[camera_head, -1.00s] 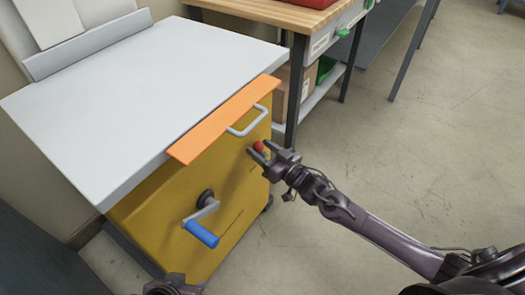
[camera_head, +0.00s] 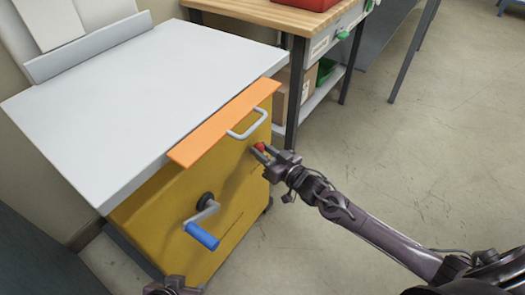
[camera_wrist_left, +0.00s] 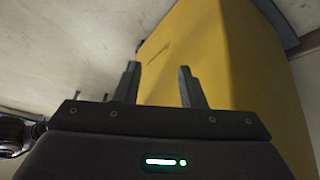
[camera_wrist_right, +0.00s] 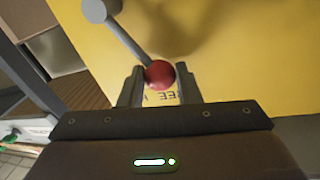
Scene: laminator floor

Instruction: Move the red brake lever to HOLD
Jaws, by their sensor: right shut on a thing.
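The red brake lever has a red ball knob (camera_head: 260,147) on the yellow cabinet's (camera_head: 170,225) side, below the grey handle. In the right wrist view the red knob (camera_wrist_right: 159,74) sits between my right fingers at the end of a grey rod (camera_wrist_right: 126,36) that runs up-left to a round pivot. Lettering on the panel behind the knob is partly hidden; "FREE" partly shows. My right gripper (camera_head: 264,154) is shut on the knob. My left gripper (camera_wrist_left: 158,85) is open and empty in the left wrist view, with the yellow panel beyond; only its top shows in the head view.
A crank with a blue grip (camera_head: 202,236) sticks out of the cabinet lower left of the lever. The grey loop handle (camera_head: 247,124) and orange strip (camera_head: 225,122) lie above. A wooden-topped bench (camera_head: 270,12) stands behind. The floor at right is clear.

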